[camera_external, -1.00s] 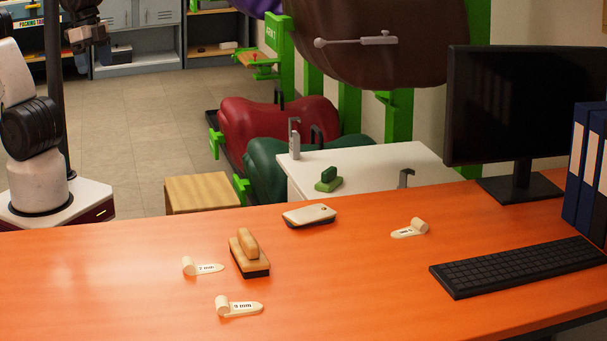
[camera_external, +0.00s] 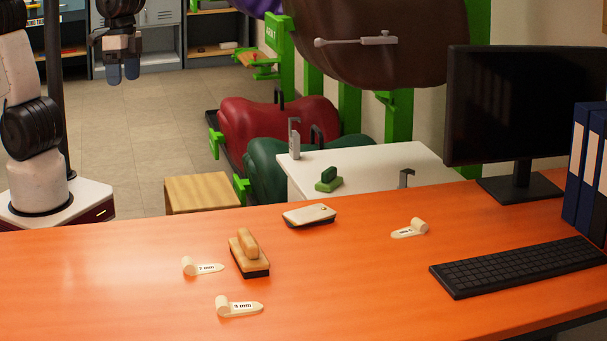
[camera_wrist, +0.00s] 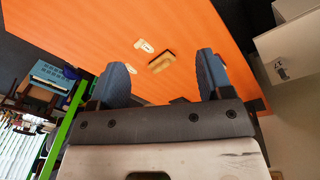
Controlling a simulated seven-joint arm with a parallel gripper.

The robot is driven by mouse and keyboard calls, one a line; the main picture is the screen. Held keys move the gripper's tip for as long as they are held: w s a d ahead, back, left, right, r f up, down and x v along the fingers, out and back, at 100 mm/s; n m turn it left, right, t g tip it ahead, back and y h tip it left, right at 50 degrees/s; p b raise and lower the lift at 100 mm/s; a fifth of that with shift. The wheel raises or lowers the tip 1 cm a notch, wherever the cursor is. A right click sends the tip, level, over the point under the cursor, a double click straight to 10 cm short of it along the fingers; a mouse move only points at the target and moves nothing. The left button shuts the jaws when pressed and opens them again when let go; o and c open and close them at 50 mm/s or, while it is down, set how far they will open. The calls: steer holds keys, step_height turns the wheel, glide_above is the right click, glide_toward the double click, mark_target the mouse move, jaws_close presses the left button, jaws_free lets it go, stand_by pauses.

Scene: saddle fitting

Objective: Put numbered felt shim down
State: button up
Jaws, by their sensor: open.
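My gripper (camera_external: 123,76) hangs open and empty above the floor at the upper left, beyond the far edge of the orange table. It also shows in the wrist view (camera_wrist: 161,76), fingers spread. Three cream felt shims lie flat on the table, each with a rolled end. One marked 7 mm (camera_external: 209,268) is left of the wooden-handled block. One marked 9 mm (camera_external: 243,307) lies nearer the front. A third (camera_external: 407,233) lies to the right, its label too small to read. One shim (camera_wrist: 144,45) shows in the wrist view, its label unreadable.
The wooden-handled block (camera_external: 248,262) and a pale-topped block (camera_external: 309,216) sit on the orange table (camera_external: 100,290). A keyboard (camera_external: 520,266), monitor (camera_external: 520,110) and blue binders (camera_external: 588,170) occupy the right. A white side table (camera_external: 385,160) stands behind. The table's left part is clear.

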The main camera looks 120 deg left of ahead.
steer(key=w+d+f+n+g+h, duration=0.1)
steer(key=w+d+f+n, duration=0.1)
steer(key=w+f, duration=0.45)
steer(key=w+d+f+n+g, duration=0.1)
steer(key=w+d+f, duration=0.15)
steer(key=w, duration=0.75)
steer(key=n+g+h, duration=0.1)
steer(key=n+g, duration=0.1)
steer(key=n, duration=0.2)
glide_above(204, 268)
step_height(204, 268, down, 17)
steer(key=shift+w+a+f, duration=0.3)
steer(key=shift+w+f, duration=0.15)
steer(key=shift+f, duration=0.05)
steer(key=shift+x, duration=1.25)
steer(key=shift+s+f, duration=0.1)
steer(key=shift+f, duration=0.05)
steer(key=shift+x, duration=2.4)
steer(key=shift+s, duration=0.1)
